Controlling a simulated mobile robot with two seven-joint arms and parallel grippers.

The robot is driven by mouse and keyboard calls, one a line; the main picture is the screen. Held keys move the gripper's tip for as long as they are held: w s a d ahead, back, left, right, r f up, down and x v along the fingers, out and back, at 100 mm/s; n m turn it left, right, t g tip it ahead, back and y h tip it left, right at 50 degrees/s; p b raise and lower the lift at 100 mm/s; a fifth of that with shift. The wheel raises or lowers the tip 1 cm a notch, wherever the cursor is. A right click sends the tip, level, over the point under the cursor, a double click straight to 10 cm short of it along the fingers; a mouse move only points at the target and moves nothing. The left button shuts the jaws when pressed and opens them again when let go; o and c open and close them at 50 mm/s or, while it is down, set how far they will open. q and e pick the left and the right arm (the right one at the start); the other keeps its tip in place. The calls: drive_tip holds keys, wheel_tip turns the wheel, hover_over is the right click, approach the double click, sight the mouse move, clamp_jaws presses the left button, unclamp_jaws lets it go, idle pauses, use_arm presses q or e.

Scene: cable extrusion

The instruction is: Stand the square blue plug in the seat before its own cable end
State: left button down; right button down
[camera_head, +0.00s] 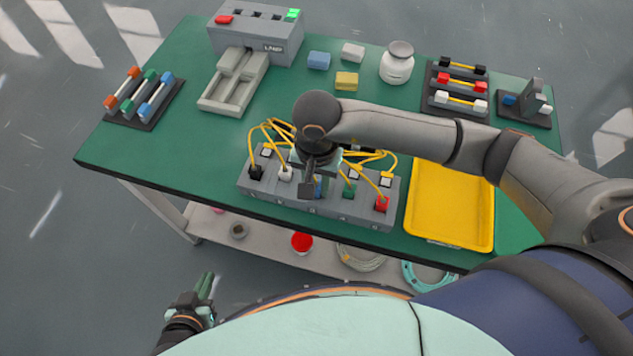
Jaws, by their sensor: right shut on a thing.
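The grey seat block (330,208) lies near the table's front edge, with yellow cables (262,136) looping at its back. A black plug (256,172), a white plug (285,174), a green plug (349,191) and a red plug (382,205) stand along its front. The blue plug (320,186) shows at the middle of the row, between white and green, partly hidden by my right gripper (309,188). That gripper points down there, shut on it. Whether the plug is fully seated is hidden. My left gripper (206,285) is low at the left, off the table; its opening is unclear.
A yellow tray (450,238) is right of the block. A grey machine (257,38), loose blocks (319,60), a white jar (397,65) and racks of cable pieces (456,68) stand behind. Bare green tabletop (200,140) lies left of the block.

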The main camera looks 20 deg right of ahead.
drive_tip(key=shift+s+f, duration=0.1)
drive_tip(key=shift+f, duration=0.2)
drive_tip(key=shift+s+f+b, duration=0.15)
drive_tip(key=shift+f+b, duration=0.15)
drive_tip(key=shift+b, duration=0.05)
drive_tip(key=c, duration=0.7)
unclamp_jaws()
drive_tip(key=shift+f, duration=0.1)
drive_tip(key=shift+o, duration=0.6)
drive_tip(key=shift+d, duration=0.2)
wheel_tip(320, 180, up, 14)
drive_tip(key=shift+w+a, duration=0.25)
drive_tip(key=shift+a, duration=0.1)
